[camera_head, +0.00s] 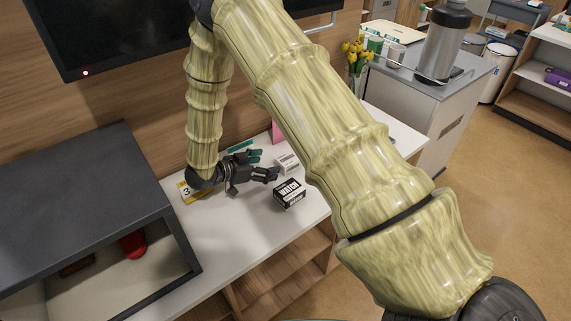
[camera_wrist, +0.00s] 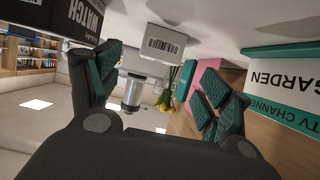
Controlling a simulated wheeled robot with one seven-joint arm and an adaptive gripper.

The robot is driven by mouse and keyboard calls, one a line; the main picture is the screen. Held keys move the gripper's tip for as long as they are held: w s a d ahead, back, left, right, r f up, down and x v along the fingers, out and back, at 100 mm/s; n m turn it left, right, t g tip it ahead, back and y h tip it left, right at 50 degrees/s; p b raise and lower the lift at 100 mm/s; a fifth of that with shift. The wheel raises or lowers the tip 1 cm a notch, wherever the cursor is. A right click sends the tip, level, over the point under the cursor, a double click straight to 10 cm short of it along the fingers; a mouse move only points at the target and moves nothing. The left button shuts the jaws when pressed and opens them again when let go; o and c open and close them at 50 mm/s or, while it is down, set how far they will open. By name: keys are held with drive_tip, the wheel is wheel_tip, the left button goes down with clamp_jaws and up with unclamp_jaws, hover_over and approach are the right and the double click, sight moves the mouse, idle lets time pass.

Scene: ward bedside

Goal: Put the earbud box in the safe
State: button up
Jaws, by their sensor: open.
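A small white box with a barcode (camera_head: 287,162), which I take for the earbud box, sits on the white counter. It shows ahead of my fingers in the wrist view (camera_wrist: 165,45); its name is too small to read. My gripper (camera_head: 268,164) is low over the counter, left of the white box, with its fingers toward it. In the wrist view my gripper (camera_wrist: 162,82) is open, with nothing between the fingers. The dark grey safe (camera_head: 80,185) stands at the left, open at the front. A red thing (camera_head: 132,245) and a brown thing lie inside.
A black WATCH box (camera_head: 289,194) stands close beside my gripper, also by the left finger in the wrist view (camera_wrist: 75,20). A yellow "3" card (camera_head: 188,193), a green-and-white GARDEN card (camera_wrist: 285,78) and a pink card (camera_head: 277,131) are nearby. Counter between safe and WATCH box is mostly clear.

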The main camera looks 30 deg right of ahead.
sight(285, 159)
drive_tip(key=x, duration=0.4)
drive_tip(key=shift+d+p, duration=0.25)
drive_tip(key=shift+p, duration=0.15)
drive_tip(key=shift+d+p, duration=0.35)
drive_tip(key=shift+d, duration=0.35)
drive_tip(key=p+x, duration=0.1)
drive_tip(key=x, duration=0.3)
drive_tip(key=shift+w, duration=0.1)
drive_tip(key=shift+c, duration=0.4)
drive_tip(key=c, duration=1.1)
drive_tip(key=shift+r, duration=0.1)
